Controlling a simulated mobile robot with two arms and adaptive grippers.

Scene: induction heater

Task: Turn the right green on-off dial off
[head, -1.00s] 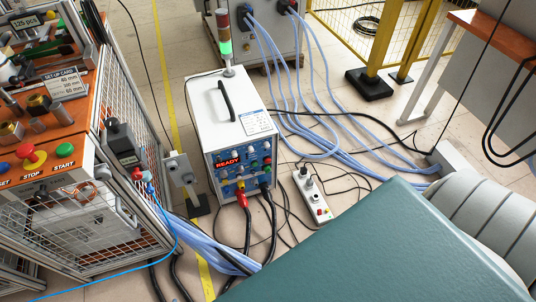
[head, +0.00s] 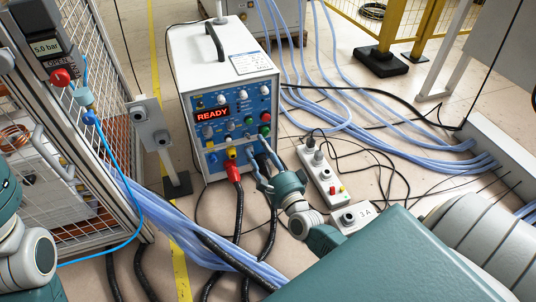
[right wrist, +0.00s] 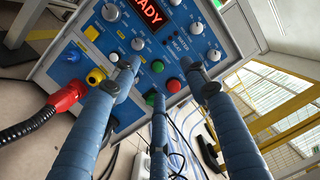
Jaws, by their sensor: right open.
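The white power unit (head: 222,50) stands on the floor with its blue control panel facing me. A green round control (head: 265,129) sits at the panel's right side, below a red one (head: 265,117). The right wrist view shows the green control (right wrist: 155,99) just left of the red one (right wrist: 174,85); I cannot tell its turn position. My right gripper (head: 262,163) is in front of the lower panel, its blue fingers spread and empty. In the right wrist view the gripper (right wrist: 160,76) has its fingers around the green and red controls; contact is unclear. My left gripper is out of view.
The red display (head: 212,114) reads READY. A red plug (head: 234,172) with a thick black cable is beside my right gripper. A power strip (head: 322,174) lies at right. Blue cables (head: 165,225) cross the floor. A caged machine (head: 110,130) stands left.

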